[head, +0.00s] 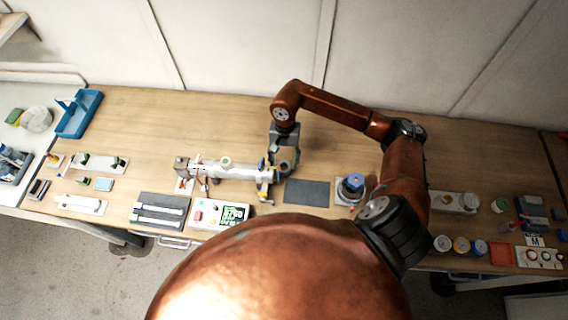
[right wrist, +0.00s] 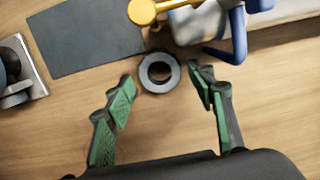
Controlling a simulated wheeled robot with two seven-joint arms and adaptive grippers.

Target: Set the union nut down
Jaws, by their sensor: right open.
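The union nut (right wrist: 147,84), a dark grey ring, lies flat on the wooden bench in the right wrist view, close to the corner of the dark grey mat (right wrist: 85,38). My right gripper (right wrist: 163,79) is open, with its green-padded fingertips apart on either side of the nut. A gap shows between the nut and each fingertip. In the head view my right gripper hangs over the bench at the right end of the white reactor tube (head: 236,172), and I cannot make out the nut there. My left gripper is not in view.
A yellow fitting (right wrist: 142,12) and a blue handle (right wrist: 238,40) are close beyond the fingertips. The mat (head: 307,193) is bare. A blue-capped part on a plate (head: 352,186) stands right of it. A control box (head: 220,214) sits at the front edge.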

